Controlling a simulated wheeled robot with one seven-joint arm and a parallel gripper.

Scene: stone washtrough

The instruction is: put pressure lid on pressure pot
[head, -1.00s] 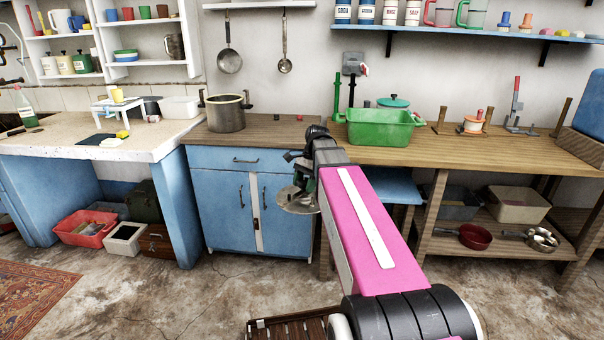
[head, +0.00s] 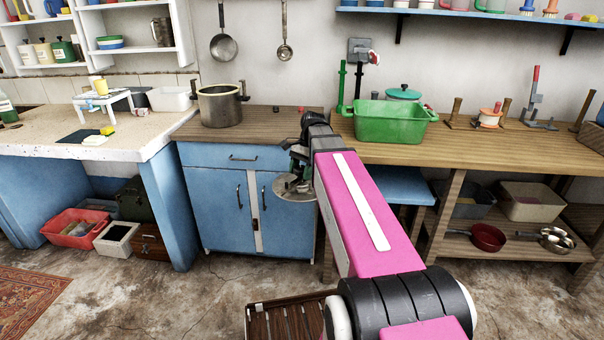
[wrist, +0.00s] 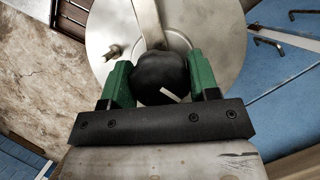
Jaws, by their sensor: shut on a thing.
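The pressure lid (head: 292,188) is a round grey metal disc with a black knob (wrist: 160,75), a metal bar and a small valve. My gripper (wrist: 160,82) is shut on the knob, with a green finger on each side, and the lid also shows beyond it in the wrist view (wrist: 212,30). In the head view my gripper (head: 297,165) holds the lid in front of the blue cabinet, below the counter top. The pressure pot (head: 220,106) is a metal pot with dark side handles, open at the top. It stands on the wooden counter, up and left of my gripper.
A green tub (head: 390,124) stands on the wooden table at right. A ladle and pan (head: 223,47) hang above. The blue cabinet (head: 215,200) is close behind the lid.

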